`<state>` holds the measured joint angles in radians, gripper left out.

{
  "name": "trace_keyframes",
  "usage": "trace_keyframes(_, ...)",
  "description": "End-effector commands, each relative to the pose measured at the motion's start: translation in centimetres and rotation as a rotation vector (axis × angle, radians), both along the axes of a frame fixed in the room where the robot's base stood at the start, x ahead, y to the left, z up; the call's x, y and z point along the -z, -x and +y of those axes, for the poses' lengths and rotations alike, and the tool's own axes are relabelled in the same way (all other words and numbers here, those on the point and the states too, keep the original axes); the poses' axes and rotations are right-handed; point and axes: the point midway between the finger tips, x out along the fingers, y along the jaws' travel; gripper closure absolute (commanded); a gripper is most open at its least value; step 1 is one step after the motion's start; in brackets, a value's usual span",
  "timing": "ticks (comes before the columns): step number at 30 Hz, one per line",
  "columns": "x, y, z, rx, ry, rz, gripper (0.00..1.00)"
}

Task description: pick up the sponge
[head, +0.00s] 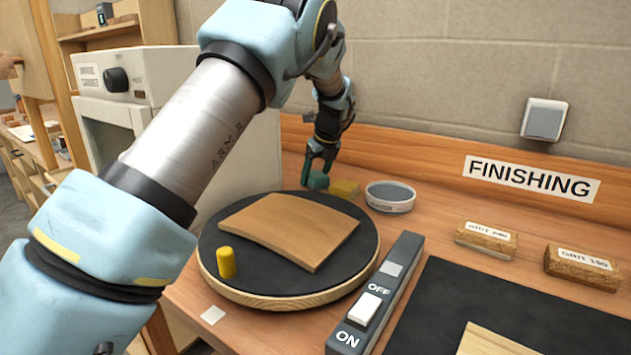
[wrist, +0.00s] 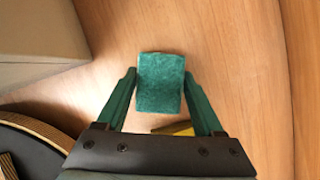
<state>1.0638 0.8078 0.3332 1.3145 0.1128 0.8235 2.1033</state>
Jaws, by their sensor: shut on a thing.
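My gripper (head: 322,160) is at the back of the bench, pointing down, with its fingers on both sides of a teal-green, rough-textured block (head: 315,181). In the wrist view the block (wrist: 161,83) sits between the two green fingertips (wrist: 160,88), which are shut on it. It looks like a scouring pad. A yellow block (head: 345,188), which could be a sponge, lies just to its right. Only a strip of the yellow block (wrist: 173,129) shows in the wrist view, partly hidden by my gripper. I cannot tell whether the green block is clear of the bench.
A round tin (head: 390,197) stands right of the yellow block. In front is a black turntable (head: 230,275) with a bent wooden sheet (head: 290,230) and a yellow cylinder (head: 226,262). A white machine (head: 245,150) stands left. Two grit blocks (head: 486,239) (head: 582,268) lie right.

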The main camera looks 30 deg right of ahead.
Motion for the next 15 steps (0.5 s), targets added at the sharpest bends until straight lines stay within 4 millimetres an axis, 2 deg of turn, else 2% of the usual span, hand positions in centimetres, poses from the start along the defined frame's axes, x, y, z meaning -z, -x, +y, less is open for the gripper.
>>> trace_keyframes(4,0.0,0.0,0.0,0.000,0.000,0.000,0.84)
trace_keyframes(5,0.0,0.0,0.0,0.000,0.000,0.000,0.91)
trace_keyframes(6,0.0,0.0,0.0,0.000,0.000,0.000,0.92)
trace_keyframes(11,-0.3,0.0,0.0,0.000,0.001,0.000,0.92)
trace_keyframes(15,-1.9,-0.1,-0.1,0.000,0.004,-0.002,0.92)
